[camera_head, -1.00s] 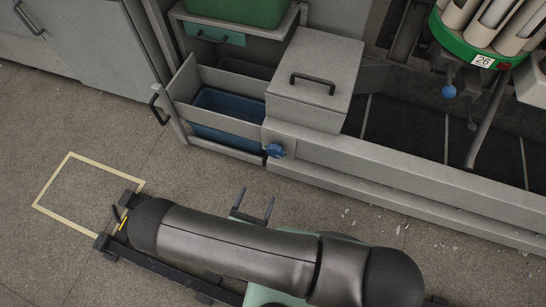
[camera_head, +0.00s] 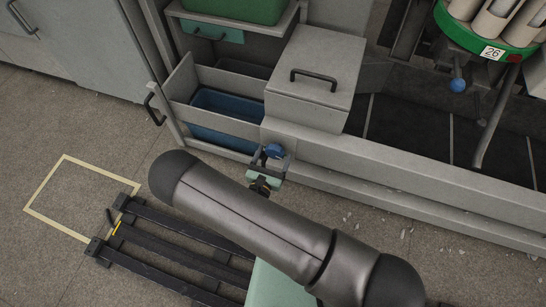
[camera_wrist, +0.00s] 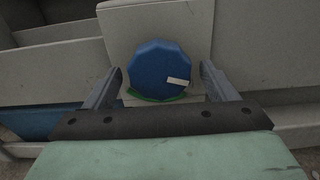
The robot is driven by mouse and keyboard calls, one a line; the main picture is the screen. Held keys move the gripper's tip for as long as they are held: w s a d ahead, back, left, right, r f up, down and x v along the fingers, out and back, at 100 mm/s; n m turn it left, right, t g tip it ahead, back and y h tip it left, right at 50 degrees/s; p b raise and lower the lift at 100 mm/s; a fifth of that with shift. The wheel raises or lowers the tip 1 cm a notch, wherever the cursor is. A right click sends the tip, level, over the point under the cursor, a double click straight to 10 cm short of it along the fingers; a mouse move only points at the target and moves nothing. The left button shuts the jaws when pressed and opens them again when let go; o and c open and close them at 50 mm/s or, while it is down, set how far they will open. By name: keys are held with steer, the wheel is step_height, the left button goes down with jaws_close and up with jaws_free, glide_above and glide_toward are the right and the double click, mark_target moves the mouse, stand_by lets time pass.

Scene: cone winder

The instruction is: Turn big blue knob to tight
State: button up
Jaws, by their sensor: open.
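The big blue knob (camera_wrist: 158,68) is a faceted disc on the grey front panel, and fills the middle of the wrist view. It has a white mark (camera_wrist: 178,82) at its lower right, pointing right and slightly down. A green arc (camera_wrist: 150,97) shows at its lower edge. In the head view the knob (camera_head: 274,151) sits at the low panel's left end. My gripper (camera_wrist: 160,80) is open, with one finger on each side of the knob and gaps showing. The wrist view does not show whether the tips reach past the knob's face.
A smaller blue ball knob (camera_head: 457,86) hangs below the green ring marked 26 (camera_head: 492,52). A grey lidded box (camera_head: 315,80) stands above the big knob. An open drawer with a blue bin (camera_head: 226,118) is at its left. Yellow tape (camera_head: 62,158) marks the floor.

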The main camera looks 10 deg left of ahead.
steer(key=shift+c, duration=0.3)
steer(key=c, duration=0.9)
steer(key=shift+m, duration=0.3)
steer(key=m+p, duration=0.2)
steer(key=shift+r+m, duration=0.1)
steer(key=shift+m, duration=0.3)
steer(key=m+p, duration=0.1)
steer(key=m, duration=0.3)
steer(key=shift+a+m+p, duration=0.1)
steer(key=shift+m+p, duration=0.2)
steer(key=shift+p, duration=0.05)
steer(key=m+p, duration=0.1)
steer(key=m, duration=0.3)
steer(key=shift+p, duration=0.3)
steer(key=shift+m+p, duration=0.55)
steer(key=shift+m, duration=1.25)
steer(key=shift+a, duration=0.1)
